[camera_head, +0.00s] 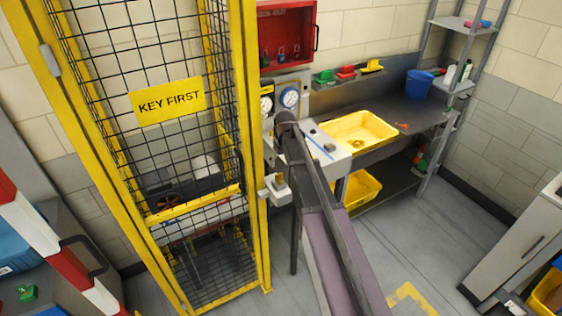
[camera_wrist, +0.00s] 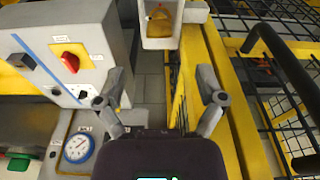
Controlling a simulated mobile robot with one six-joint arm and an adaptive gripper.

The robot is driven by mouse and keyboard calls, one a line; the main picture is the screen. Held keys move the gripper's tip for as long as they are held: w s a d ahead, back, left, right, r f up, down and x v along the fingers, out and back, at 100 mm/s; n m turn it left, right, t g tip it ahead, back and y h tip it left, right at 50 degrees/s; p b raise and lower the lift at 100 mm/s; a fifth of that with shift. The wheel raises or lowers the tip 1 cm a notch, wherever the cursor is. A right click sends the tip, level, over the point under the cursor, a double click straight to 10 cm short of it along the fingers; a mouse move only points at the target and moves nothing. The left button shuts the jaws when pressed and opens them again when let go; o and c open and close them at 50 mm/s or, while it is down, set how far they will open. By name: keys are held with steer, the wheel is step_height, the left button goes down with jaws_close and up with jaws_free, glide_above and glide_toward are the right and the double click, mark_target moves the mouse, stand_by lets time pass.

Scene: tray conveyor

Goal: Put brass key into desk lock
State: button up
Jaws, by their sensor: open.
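My gripper (camera_wrist: 159,106) is open and empty, its two fingers spread above a gap between the control desk and the yellow cage post. Beyond the fingers, a pale box (camera_wrist: 175,38) holds a brass-yellow piece (camera_wrist: 160,18), perhaps the brass key; its shape is unclear. The pale box also shows on the cage post in the head view (camera_head: 278,190). The grey control desk (camera_wrist: 112,28) is left of the fingers. A small round fitting (camera_wrist: 83,94) on its face may be the desk lock; I cannot tell. My arm hides the gripper in the head view.
The cage (camera_head: 249,150) stands close right of the fingers in the wrist view, with a black handle (camera_wrist: 262,35). The desk carries a red knob (camera_wrist: 70,60) and a gauge (camera_wrist: 78,148). A yellow tray (camera_head: 389,122) and blue bucket (camera_head: 419,84) are on the bench.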

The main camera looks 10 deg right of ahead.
mark_target(279, 174)
steer(key=shift+w+a+f+b, duration=0.1)
steer(key=shift+w+f+b, duration=0.15)
steer(key=shift+f+b, duration=1.35)
steer(key=shift+w+a+f+b, duration=0.1)
steer(key=shift+w+f+b, duration=0.1)
steer(key=shift+f+b, duration=1.35)
steer(key=shift+w+f+b, duration=0.25)
steer(key=shift+f+b, duration=1.2)
steer(key=shift+f, duration=0.3)
jaws_close()
steer(key=shift+r+p, duration=1.9)
steer(key=shift+r+p, duration=1.95)
steer(key=shift+f, duration=0.15)
